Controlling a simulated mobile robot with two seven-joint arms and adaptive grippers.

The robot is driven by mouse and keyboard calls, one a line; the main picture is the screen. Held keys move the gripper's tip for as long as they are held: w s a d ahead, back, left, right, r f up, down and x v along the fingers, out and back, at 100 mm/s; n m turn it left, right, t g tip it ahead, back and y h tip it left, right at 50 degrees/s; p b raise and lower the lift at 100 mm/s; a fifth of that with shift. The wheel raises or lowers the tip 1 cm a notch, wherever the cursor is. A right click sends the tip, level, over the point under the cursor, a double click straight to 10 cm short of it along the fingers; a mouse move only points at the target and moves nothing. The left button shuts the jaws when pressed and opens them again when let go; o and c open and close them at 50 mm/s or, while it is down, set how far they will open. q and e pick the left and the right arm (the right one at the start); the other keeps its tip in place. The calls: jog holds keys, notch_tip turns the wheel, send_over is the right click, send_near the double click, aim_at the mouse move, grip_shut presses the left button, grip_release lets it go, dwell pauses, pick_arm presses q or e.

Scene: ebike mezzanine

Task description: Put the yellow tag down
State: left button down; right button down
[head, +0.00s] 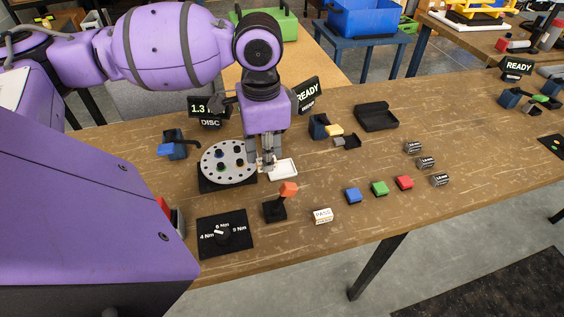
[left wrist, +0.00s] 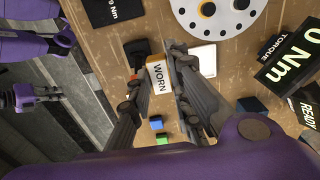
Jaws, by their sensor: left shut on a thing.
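The yellow tag (left wrist: 159,77), with a white face reading WORN and a yellow-orange edge, sits between the fingers of my left gripper (left wrist: 157,68) in the left wrist view. The fingers are shut on it. I cannot make out the tag there. At the left edge of the left wrist view, a purple and grey part looks like my right gripper (left wrist: 28,97), too small to read its jaws.
An orange-topped lever (head: 288,189) stands close in front of my left gripper. A PASS tag (head: 322,216) and blue (head: 353,195), green (head: 379,188) and red (head: 404,182) blocks lie to the right.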

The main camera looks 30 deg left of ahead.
pick_arm(q)
jog(key=w+a+f, duration=0.1)
jog(key=w+f, duration=0.2)
jog(key=w, duration=0.2)
jog(key=b, duration=0.1)
send_over(281, 170)
notch_tip(281, 170, down, 5)
jog(key=shift+s+r, duration=0.1)
jog(key=shift+f, duration=1.65)
jog(key=c, duration=1.6)
grip_release()
jog(key=shift+f, duration=0.2)
notch_tip(281, 170, up, 12)
jog(key=shift+r, duration=0.2)
